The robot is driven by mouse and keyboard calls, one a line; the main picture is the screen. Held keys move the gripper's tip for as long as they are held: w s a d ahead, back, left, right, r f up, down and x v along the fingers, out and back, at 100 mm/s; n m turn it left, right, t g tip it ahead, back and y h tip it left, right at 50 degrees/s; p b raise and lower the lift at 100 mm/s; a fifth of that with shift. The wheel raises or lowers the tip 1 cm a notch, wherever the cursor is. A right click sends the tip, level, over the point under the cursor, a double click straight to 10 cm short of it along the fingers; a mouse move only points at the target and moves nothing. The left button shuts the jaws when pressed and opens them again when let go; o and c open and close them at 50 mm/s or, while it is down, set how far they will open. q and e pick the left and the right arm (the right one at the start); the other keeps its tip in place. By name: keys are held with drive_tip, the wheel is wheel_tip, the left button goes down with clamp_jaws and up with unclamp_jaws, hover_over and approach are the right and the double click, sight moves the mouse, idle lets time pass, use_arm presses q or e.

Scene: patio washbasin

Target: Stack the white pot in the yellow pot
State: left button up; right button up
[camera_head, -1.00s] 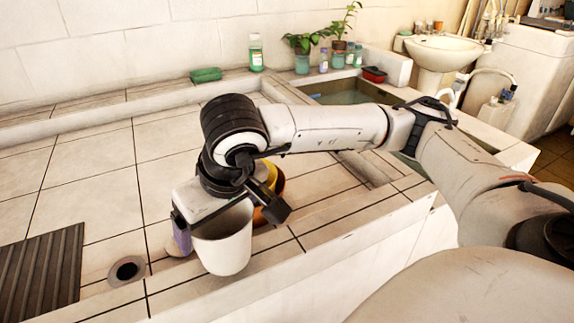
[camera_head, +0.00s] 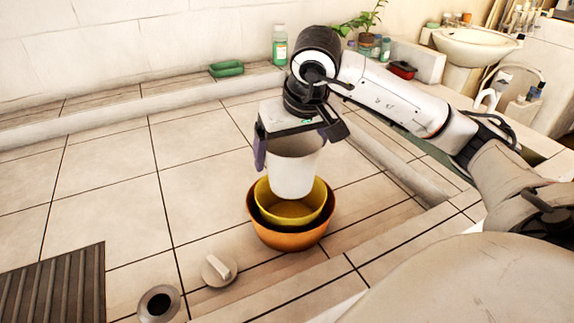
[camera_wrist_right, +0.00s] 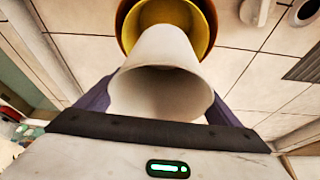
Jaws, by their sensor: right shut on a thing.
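The white pot (camera_head: 293,168) is held upright by my right gripper (camera_head: 296,140), whose fingers are shut on its two sides. In the head view its lower end overlaps the back of the yellow pot (camera_head: 288,208); I cannot tell whether they touch. The yellow pot sits inside a larger orange pot (camera_head: 290,239) on the tiled counter. In the right wrist view the white pot (camera_wrist_right: 160,75) shows its open mouth between the purple fingers, and the yellow pot (camera_wrist_right: 196,22) is beyond its base. My left gripper is not in view.
A white stopper-like piece (camera_head: 219,269) lies in front of the pots, near a drain hole (camera_head: 159,304). A dark ribbed mat (camera_head: 56,284) is at the left. A green soap dish (camera_head: 226,69) and bottle (camera_head: 280,46) stand at the back.

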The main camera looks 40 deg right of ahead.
sight(291, 161)
wheel_tip(291, 161, down, 4)
drive_tip(key=shift+f, duration=0.15)
use_arm(q)
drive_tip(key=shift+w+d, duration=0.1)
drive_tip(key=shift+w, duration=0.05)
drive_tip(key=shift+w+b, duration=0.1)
drive_tip(key=shift+b, duration=0.25)
use_arm(e)
drive_tip(key=shift+f, duration=0.1)
drive_tip(key=shift+f+b, duration=0.5)
drive_tip(key=shift+f, duration=0.05)
drive_tip(key=o, duration=1)
drive_tip(key=shift+r+p, duration=0.55)
use_arm(q)
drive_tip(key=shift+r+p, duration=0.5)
drive_tip(key=shift+p, duration=0.35)
use_arm(e)
drive_tip(key=v, duration=1.2)
